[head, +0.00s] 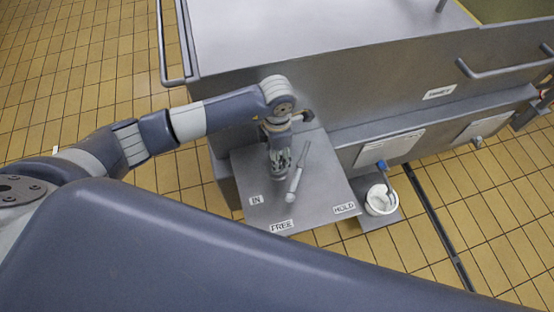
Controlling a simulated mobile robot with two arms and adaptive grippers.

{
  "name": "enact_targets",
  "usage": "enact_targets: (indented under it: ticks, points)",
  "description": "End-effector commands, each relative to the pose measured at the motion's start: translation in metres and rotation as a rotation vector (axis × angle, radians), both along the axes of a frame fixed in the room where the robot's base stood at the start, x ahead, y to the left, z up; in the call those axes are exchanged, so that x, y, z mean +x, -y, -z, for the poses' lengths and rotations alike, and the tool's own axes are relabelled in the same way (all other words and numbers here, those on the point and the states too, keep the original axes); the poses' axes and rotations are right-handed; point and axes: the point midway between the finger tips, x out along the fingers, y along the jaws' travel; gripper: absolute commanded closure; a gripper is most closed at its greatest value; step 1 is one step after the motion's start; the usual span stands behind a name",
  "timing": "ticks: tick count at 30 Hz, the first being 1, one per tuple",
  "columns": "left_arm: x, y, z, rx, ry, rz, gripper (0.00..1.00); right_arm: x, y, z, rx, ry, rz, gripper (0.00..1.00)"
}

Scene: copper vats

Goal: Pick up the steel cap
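I cannot clearly make out a steel cap. My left gripper (281,172) points down at the grey metal shelf (325,190) on the front of the vat housing. Its fingers are small and dark here, and I cannot tell whether they are open or hold anything; they may hide something beneath them. A slim pale rod-like tool (298,172) with a rounded white near end lies just right of the fingers. My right gripper is not in view.
The shelf carries labels "IN" (255,200), "FREE" (282,225) and "HOLD" (344,208); its right part looks clear. A white bucket (379,203) with a blue-topped handle stands to the right. The steel housing (300,80) rises behind.

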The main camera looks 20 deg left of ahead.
Motion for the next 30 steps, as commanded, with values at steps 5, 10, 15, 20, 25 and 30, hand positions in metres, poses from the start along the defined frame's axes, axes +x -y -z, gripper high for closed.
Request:
enact_targets:
  ticks: [5, 10, 15, 20, 25, 30]
  points:
    - [0.000, 0.000, 0.000, 0.000, 0.000, 0.000, 0.99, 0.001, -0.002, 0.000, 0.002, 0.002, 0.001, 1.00]
    - [0.000, 0.000, -0.001, -0.001, 0.001, 0.000, 0.99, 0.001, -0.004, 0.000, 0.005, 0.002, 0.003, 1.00]
    - [0.001, 0.000, -0.005, -0.001, 0.002, 0.000, 0.99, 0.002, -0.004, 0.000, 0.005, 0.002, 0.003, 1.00]
    - [0.002, 0.000, -0.027, -0.002, 0.006, 0.001, 0.99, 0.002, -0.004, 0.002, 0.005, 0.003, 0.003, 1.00]
    - [0.002, 0.000, -0.063, -0.002, 0.008, 0.001, 0.99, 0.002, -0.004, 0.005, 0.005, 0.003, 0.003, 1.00]
    - [0.001, 0.000, -0.089, -0.002, 0.005, 0.000, 0.99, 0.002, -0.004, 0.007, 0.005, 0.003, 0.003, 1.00]
